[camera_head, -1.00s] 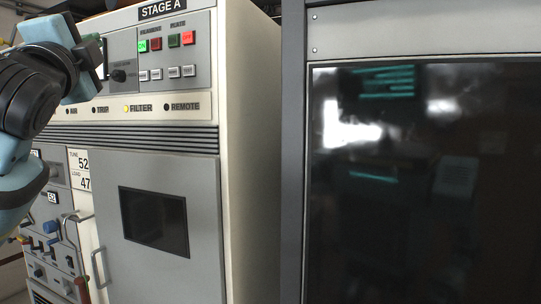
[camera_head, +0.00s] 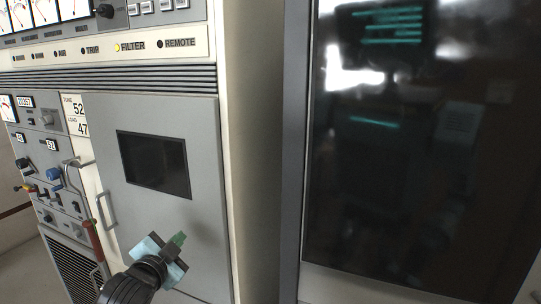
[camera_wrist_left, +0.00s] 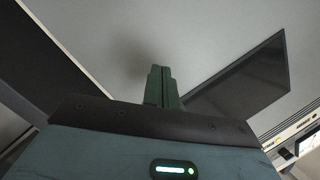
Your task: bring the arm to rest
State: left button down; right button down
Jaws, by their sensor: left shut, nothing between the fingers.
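My left gripper (camera_head: 178,240) is low in the head view, in front of the lower part of the grey cabinet door (camera_head: 205,215). Its green fingers are shut together with nothing between them. In the left wrist view the shut fingers (camera_wrist_left: 161,86) point at the grey door, with the door's dark window (camera_wrist_left: 245,78) to their right. I cannot tell the exact gap between fingertips and door. My right gripper is in neither view.
A dark glossy rack (camera_head: 420,160) stands at right. Floor (camera_head: 22,262) shows at lower left.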

pick_arm(q)
jog(key=s+d+f+n+g, duration=0.1)
jog(key=s+f+n+g, duration=0.1)
jog(key=s+f, duration=0.7)
jog(key=s+f+n+g, duration=0.15)
jog(key=s+f, duration=0.35)
jog(key=f, duration=0.8)
jog(key=s+f+n+g, duration=0.1)
jog(key=s+f, duration=0.3)
jog(key=s, duration=0.3)
jog(key=s+f+n+g, duration=0.1)
jog(key=s+f+n, duration=0.1)
jog(key=s+f, duration=0.3)
jog(key=s+f+n+g, duration=0.1)
jog(key=s+f, duration=0.3)
jog(key=s, duration=0.6)
jog(key=shift+s+f+n, duration=0.3)
jog(key=shift+n, duration=0.25)
